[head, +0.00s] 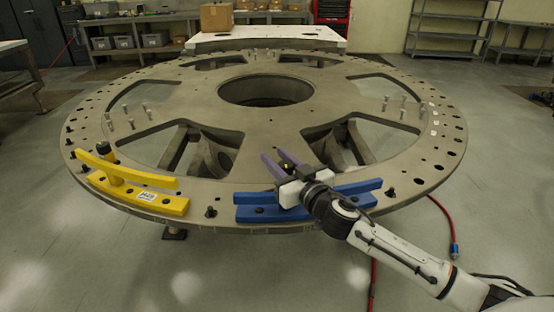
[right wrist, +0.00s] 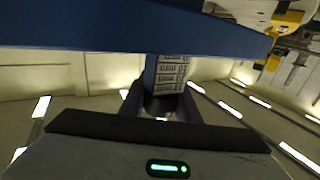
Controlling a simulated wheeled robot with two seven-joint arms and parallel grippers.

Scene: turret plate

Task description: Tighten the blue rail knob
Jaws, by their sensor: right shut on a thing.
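The blue rail (head: 248,213) lies along the near edge of the turret plate (head: 240,140). Its upper blue bar (head: 358,187) also crosses the top of the right wrist view (right wrist: 120,35). The knob is mostly hidden by the fingers. My left gripper is not in view.
A yellow rail (head: 140,195) with a black knob (head: 104,149) sits to the left on the plate. Several black pins stand along the near rim, and bolts stand in clusters farther in. The plate has a large central hole and wide openings.

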